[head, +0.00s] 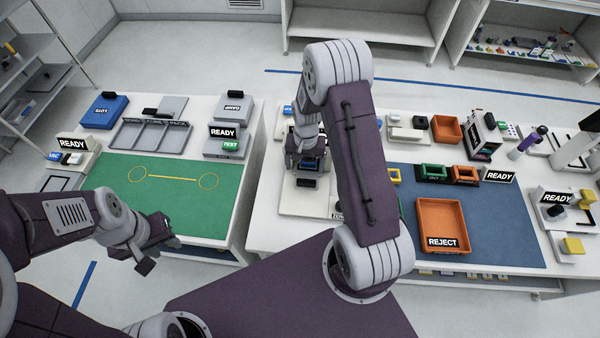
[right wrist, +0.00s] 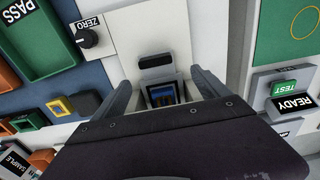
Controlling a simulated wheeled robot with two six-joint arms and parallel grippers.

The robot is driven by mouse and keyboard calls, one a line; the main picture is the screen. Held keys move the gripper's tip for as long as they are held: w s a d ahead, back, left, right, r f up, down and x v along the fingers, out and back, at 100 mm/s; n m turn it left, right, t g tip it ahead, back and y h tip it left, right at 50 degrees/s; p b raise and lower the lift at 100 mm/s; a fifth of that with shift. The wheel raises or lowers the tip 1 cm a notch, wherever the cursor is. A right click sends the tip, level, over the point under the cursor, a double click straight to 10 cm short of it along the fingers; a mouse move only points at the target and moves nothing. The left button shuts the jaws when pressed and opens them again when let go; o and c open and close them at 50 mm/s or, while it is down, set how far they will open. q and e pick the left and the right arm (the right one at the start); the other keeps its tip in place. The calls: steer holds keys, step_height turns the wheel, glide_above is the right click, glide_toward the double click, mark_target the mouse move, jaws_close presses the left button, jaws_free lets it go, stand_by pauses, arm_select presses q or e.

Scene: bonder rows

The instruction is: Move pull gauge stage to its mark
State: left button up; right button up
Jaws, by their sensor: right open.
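A small block with a dark top and a blue-and-orange face (right wrist: 163,94) sits on a white plate (right wrist: 150,25) behind a black bar handle (right wrist: 155,61). I take this to be the pull gauge stage; no label on it is readable. My right gripper (right wrist: 163,92) is open, with one finger on each side of the block; contact is not clear. In the head view my right gripper (head: 306,150) is over the same spot, partly hidden by my arm. My left gripper (head: 156,246) is at the front edge of the green mat (head: 130,212), apart from the stage. The mat bears two yellow circles joined by a line.
A black ZERO knob (right wrist: 88,38) stands beside the plate. An orange REJECT tray (head: 442,208) lies on the blue mat (head: 510,230) at right. A TEST unit with a READY sign (head: 223,132) is on the left table. A gap separates the tables. The green mat's middle is clear.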

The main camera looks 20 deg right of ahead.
mark_target(306, 180)
steer(key=shift+s+d, duration=0.2)
steer(key=shift+s, duration=0.25)
steer(key=shift+f, duration=0.25)
step_height(306, 180, down, 8)
steer(key=shift+f+p, duration=0.15)
steer(key=shift+p, duration=1.1)
steer(key=shift+f, duration=0.2)
jaws_close()
steer(key=shift+a, duration=0.1)
